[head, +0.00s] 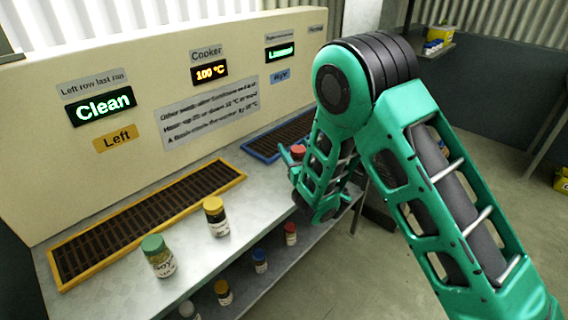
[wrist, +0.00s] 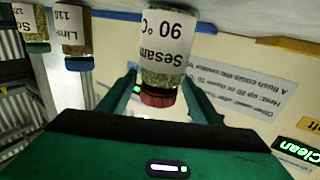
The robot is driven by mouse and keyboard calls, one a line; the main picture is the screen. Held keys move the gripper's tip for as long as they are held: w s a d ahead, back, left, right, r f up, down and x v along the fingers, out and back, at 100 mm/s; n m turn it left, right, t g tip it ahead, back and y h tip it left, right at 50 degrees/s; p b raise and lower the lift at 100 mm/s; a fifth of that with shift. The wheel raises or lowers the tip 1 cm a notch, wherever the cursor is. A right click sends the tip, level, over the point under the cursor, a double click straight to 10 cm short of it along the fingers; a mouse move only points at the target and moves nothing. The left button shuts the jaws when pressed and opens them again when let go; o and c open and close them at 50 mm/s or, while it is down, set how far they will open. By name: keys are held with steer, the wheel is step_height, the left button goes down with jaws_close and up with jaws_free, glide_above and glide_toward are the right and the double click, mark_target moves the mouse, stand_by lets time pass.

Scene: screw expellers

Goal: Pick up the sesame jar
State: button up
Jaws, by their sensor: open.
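The sesame jar (wrist: 166,48) shows upside down in the wrist view, with a red lid and a white label reading "Sesame 90 °C". My gripper (wrist: 160,84) is open, with one finger on each side of the jar near its lid. I cannot tell whether either finger touches it. In the head view a red lid (head: 298,150) shows at my gripper (head: 296,170), on the counter's right part; the arm hides most of what is there.
A green-lidded soy jar (head: 158,257) and a yellow-lidded jar (head: 216,217) stand on the counter by the yellow-framed grate (head: 150,212). Blue-lidded (wrist: 73,36) and green-lidded (wrist: 30,28) jars stand beside the sesame jar. A lower shelf holds several jars. A panel (head: 170,90) rises behind.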

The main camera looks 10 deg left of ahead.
steer(key=shift+w+a, duration=0.15)
steer(key=shift+w, duration=1)
steer(key=shift+a, duration=0.1)
steer(key=shift+a, duration=0.15)
steer(key=c, duration=1.3)
